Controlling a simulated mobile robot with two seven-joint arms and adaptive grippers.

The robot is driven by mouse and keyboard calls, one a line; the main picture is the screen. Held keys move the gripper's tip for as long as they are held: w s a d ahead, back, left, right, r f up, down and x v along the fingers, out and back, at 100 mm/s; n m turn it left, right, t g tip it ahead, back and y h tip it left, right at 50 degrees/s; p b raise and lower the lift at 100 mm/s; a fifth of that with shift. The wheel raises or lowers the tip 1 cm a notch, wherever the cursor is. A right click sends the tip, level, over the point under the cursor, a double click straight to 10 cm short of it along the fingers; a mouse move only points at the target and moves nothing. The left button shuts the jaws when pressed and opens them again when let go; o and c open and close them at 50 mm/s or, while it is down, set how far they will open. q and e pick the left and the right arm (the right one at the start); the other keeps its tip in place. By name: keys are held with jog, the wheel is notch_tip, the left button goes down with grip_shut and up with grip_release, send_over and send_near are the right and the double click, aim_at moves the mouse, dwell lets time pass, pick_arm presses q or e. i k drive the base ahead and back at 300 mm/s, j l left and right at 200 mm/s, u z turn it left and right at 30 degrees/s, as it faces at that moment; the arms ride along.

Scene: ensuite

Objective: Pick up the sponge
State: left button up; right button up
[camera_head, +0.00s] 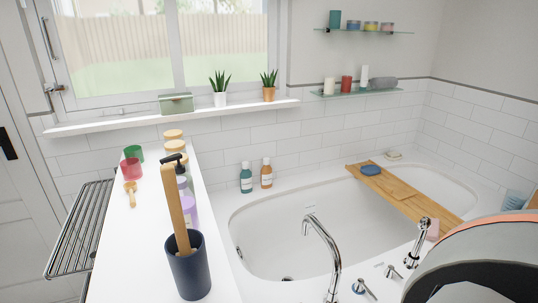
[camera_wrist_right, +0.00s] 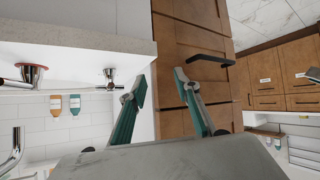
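I cannot tell for sure which thing is the sponge. A small blue oval pad (camera_head: 371,170) lies on the far end of the wooden bath tray (camera_head: 405,193). A pink block (camera_head: 433,230) shows partly near the tray's near end, beside the tap. A small pale piece (camera_head: 394,155) sits on the tub's far rim. My right gripper (camera_wrist_right: 160,77) is open in the wrist view, with nothing between its teal-sided fingers; wooden drawer fronts (camera_wrist_right: 190,45) are beyond it. My left gripper is not in view.
The bathtub (camera_head: 290,230) has a curved tap (camera_head: 322,245) at its near side. Two bottles (camera_head: 256,175) stand on its far rim. A white ledge (camera_head: 130,240) at left holds a dark brush holder (camera_head: 188,275), jars and cups. A large rounded shape hides the lower right.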

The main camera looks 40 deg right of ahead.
aim_at(433, 232)
jog(key=z, duration=2.5)
jog(key=i+l, duration=0.3)
jog(key=i+l+u, duration=0.1)
jog(key=i+l, duration=0.15)
jog(key=l, duration=0.15)
jog(key=i+l, duration=0.25)
jog(key=l, duration=0.15)
jog(key=i+l+u, duration=0.1)
jog(key=i+l, duration=0.45)
jog(key=l, duration=0.2)
jog(key=i+l, duration=0.25)
jog(key=l, duration=0.15)
jog(key=i+l+u, duration=0.1)
jog(key=i+l, duration=0.15)
jog(key=l, duration=0.15)
jog(key=i+j, duration=0.15)
